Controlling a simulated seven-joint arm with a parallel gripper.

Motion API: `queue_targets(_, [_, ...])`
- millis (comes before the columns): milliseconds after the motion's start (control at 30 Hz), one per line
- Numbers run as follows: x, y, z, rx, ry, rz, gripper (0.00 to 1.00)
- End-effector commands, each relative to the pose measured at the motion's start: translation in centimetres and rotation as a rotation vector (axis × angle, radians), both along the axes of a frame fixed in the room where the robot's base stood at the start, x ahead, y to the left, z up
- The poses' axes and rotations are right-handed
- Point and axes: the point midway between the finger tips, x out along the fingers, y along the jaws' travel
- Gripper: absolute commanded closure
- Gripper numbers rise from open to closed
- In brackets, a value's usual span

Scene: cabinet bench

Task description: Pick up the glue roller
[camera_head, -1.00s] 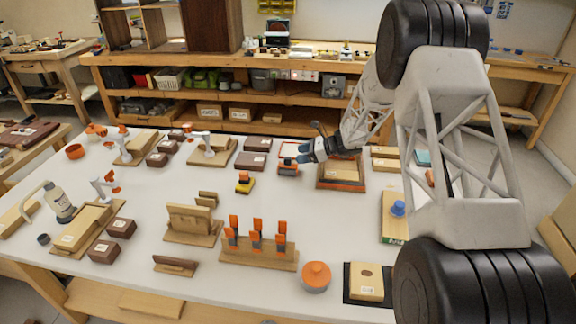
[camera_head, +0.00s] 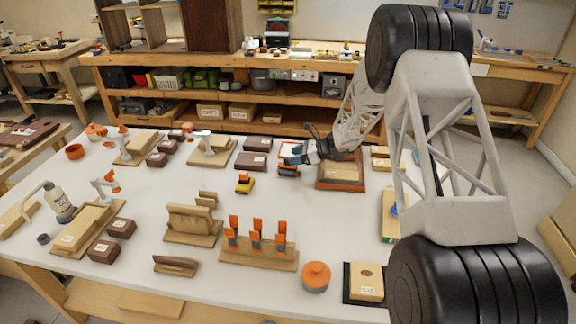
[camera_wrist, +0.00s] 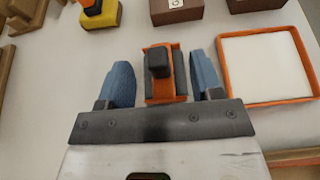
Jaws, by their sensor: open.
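My gripper (camera_head: 288,158) is open at the middle of the bench. In the wrist view, its two blue fingers (camera_wrist: 162,72) stand on either side of a small tool with an orange frame, dark grey sides and a black knob (camera_wrist: 158,62). The tool appears untouched, with gaps to both fingers. In the head view this tool (camera_head: 288,172) is partly hidden below the gripper. It may be the glue roller, but I cannot tell for certain. White tools with orange parts (camera_head: 106,184) stand at the left of the bench, near a glue bottle (camera_head: 60,204).
An orange-rimmed white tray (camera_wrist: 310,72) lies right of the fingers. Brown blocks (camera_wrist: 176,10) and a yellow-based tool (camera_wrist: 102,16) lie beyond. A wooden rack with orange-handled tools (camera_head: 258,258) and an orange-lidded pot (camera_head: 316,276) stand in front.

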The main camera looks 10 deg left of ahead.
Motion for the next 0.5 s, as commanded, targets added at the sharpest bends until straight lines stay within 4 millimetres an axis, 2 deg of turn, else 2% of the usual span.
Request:
queue_targets(267, [0.0,0.3,-0.2,0.0,0.0,0.001,0.4])
queue_targets(500, [-0.3,2.4,-1.3,-0.001,0.002,0.001,0.4])
